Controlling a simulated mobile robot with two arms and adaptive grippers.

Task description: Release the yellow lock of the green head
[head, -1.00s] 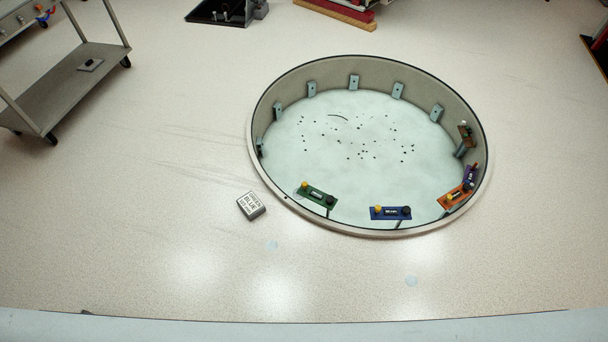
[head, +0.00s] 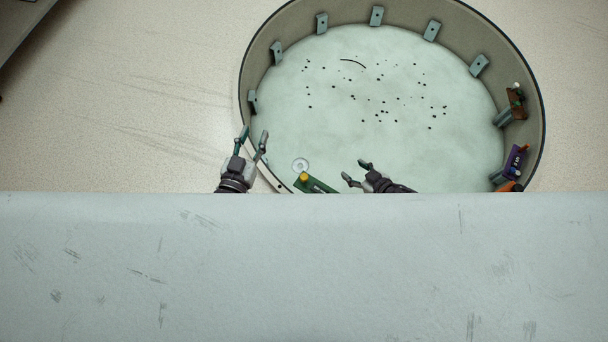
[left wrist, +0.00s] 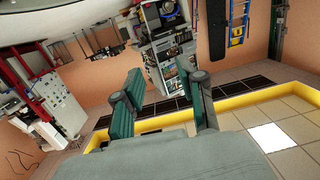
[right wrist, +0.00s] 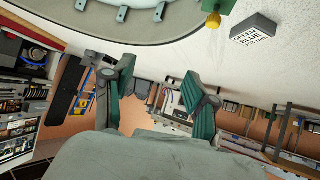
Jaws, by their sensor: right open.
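The green head (head: 320,186) sits at the near rim of the round pit, its lower part hidden by a pale surface in front. Its yellow lock (head: 304,177) is a small knob at its left end. In the right wrist view the yellow lock (right wrist: 212,20) shows at the top edge beside a bit of green. My left gripper (head: 254,138) is open and empty, left of the lock by the pit's left rim. My right gripper (head: 354,170) is open and empty, to the right of the green head. Neither gripper touches the lock.
The round pit (head: 243,85) has grey brackets around its wall. Purple (head: 514,160), orange (head: 510,186) and brown (head: 516,103) heads are at its right side. A labelled box (right wrist: 253,36) lies on the floor. A pale scuffed surface fills the head view's lower half.

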